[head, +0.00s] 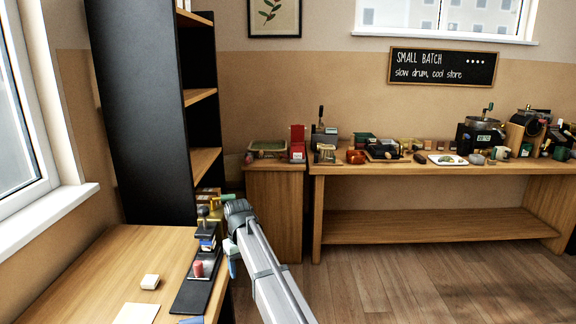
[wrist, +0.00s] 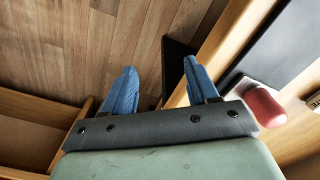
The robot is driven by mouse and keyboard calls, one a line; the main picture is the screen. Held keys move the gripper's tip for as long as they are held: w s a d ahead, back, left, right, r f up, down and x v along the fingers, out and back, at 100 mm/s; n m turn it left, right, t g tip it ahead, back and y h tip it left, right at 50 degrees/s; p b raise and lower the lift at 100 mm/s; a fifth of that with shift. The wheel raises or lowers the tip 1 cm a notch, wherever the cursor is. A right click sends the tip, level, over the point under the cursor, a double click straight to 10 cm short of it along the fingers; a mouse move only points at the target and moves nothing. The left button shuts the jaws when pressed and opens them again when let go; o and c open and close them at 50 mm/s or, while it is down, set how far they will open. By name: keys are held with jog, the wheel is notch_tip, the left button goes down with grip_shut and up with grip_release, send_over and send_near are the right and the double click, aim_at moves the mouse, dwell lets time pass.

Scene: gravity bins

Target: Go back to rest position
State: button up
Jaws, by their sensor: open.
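My gripper (head: 232,267) is at the right edge of the near wooden table in the head view, beside a black tray. In the wrist view its two blue fingers (wrist: 160,82) stand wide apart with nothing between them. The wooden floor shows beyond the fingers. A red, round-ended piece (head: 198,268) stands on the black tray (head: 190,296) just left of my gripper. The red piece also shows at the right of the wrist view (wrist: 265,106), outside the fingers.
A cream block (head: 150,281) and a pale sheet (head: 137,313) lie on the near table (head: 95,265). A tall black shelf unit (head: 140,110) stands behind it. A long bench (head: 440,178) with several small items runs along the back wall. The floor (head: 400,285) at right is clear.

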jog(key=s+d+f+m, duration=0.2)
jog(key=s+d+f, duration=0.2)
jog(key=d+f, duration=0.45)
jog(key=s+d+f+m, duration=0.1)
jog(key=s+d+f, duration=0.3)
jog(key=d+f, duration=0.5)
jog(key=s+d+f+m, duration=0.4)
jog(key=s+d+f, duration=0.6)
jog(key=s+d, duration=0.45)
jog(key=s+f+g, duration=0.3)
jog(key=s+f, duration=0.7)
jog(key=s, duration=0.4)
jog(key=s+f+g, duration=0.3)
jog(key=s+f, duration=0.7)
jog(key=s, duration=0.4)
jog(key=shift+s+d+g, duration=0.15)
jog(key=shift+d+g, duration=0.05)
jog(key=shift+g, duration=0.2)
